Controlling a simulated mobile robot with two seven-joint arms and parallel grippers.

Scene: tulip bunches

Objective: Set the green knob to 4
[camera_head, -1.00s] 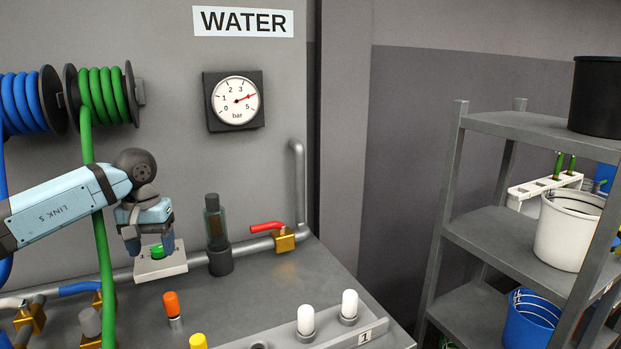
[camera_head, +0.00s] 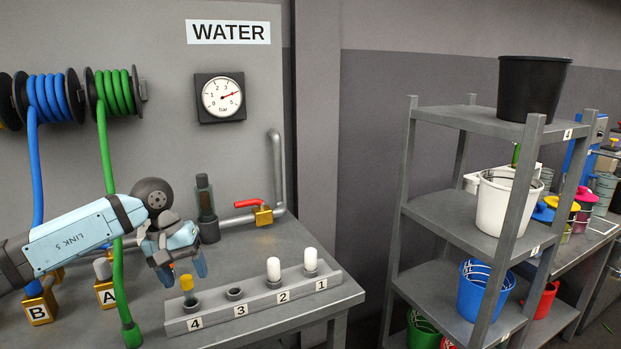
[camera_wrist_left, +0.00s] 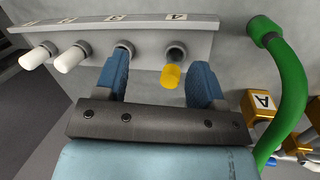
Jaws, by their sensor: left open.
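The green knob is not visible now; my left arm and gripper cover the bench area left of the upright filter (camera_head: 206,204). My left gripper (camera_head: 183,272) is open, low above the bench, at slot 4 of the numbered rail (camera_head: 262,309). A yellow-topped peg (camera_head: 187,283) is at that slot, just below the fingers in the head view. In the left wrist view, the open fingers (camera_wrist_left: 158,75) have the yellow peg (camera_wrist_left: 171,76) in the gap between them as seen, apart from both. The pressure gauge (camera_head: 221,98) has its red needle between 3 and 5. My right gripper is not in view.
White pegs (camera_head: 273,270) stand in slots 1 and 2; slot 3 is empty. A red-handled valve (camera_head: 263,215) is on the pipe behind. A green hose (camera_head: 115,255) runs down close left of the gripper. A shelf (camera_head: 455,120) with buckets stands right.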

